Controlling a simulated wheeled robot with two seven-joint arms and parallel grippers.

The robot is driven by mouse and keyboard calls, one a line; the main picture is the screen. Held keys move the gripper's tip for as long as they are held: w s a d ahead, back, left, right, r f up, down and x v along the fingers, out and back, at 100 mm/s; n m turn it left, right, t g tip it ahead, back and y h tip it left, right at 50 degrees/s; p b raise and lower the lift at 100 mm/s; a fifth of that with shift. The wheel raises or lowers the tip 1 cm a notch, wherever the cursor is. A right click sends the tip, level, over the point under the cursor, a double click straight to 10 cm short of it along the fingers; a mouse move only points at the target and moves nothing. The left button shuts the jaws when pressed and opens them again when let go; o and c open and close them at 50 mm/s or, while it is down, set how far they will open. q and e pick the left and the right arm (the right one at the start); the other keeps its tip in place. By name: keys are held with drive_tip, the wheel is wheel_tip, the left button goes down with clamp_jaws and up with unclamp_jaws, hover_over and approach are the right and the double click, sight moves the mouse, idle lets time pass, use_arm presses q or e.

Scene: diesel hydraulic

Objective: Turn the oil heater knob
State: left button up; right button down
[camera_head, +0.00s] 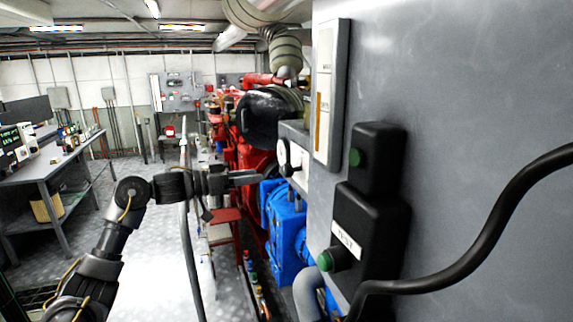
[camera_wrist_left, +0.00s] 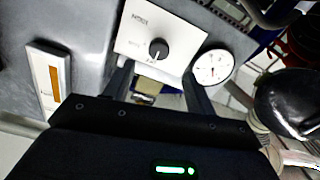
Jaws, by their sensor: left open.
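In the left wrist view, a black round knob (camera_wrist_left: 158,48) sits on a white square panel (camera_wrist_left: 135,32) fixed to a grey cabinet. It is taken to be the oil heater knob; the label is too small to read surely. My left gripper (camera_wrist_left: 157,88) is open, with one finger on each side below the knob in that view. Nothing shows between its fingers. In the head view, my left gripper (camera_head: 248,178) points right toward the white panel (camera_head: 299,163), apart from the knob, which I cannot make out there. My right gripper is not in view.
A round white gauge (camera_wrist_left: 213,67) is beside the panel. A grey cabinet (camera_head: 470,100) with black button boxes (camera_head: 376,165) and a black cable (camera_head: 490,225) fills the right. A blue machine (camera_head: 284,230) and red engine stand behind; a workbench (camera_head: 50,165) is left.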

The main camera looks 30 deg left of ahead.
sight(284, 169)
use_arm(q)
drive_tip(key=p+x, duration=0.1)
drive_tip(key=x, duration=0.2)
drive_tip(key=p+x, duration=0.2)
drive_tip(key=x, duration=0.1)
drive_tip(key=p+x, duration=0.1)
drive_tip(key=x, duration=0.3)
drive_tip(key=shift+r, duration=0.3)
drive_tip(key=shift+w+d+f+p, duration=0.1)
drive_tip(key=shift+w+d+p, duration=0.15)
drive_tip(key=shift+w+p, duration=0.1)
drive_tip(key=c, duration=1)
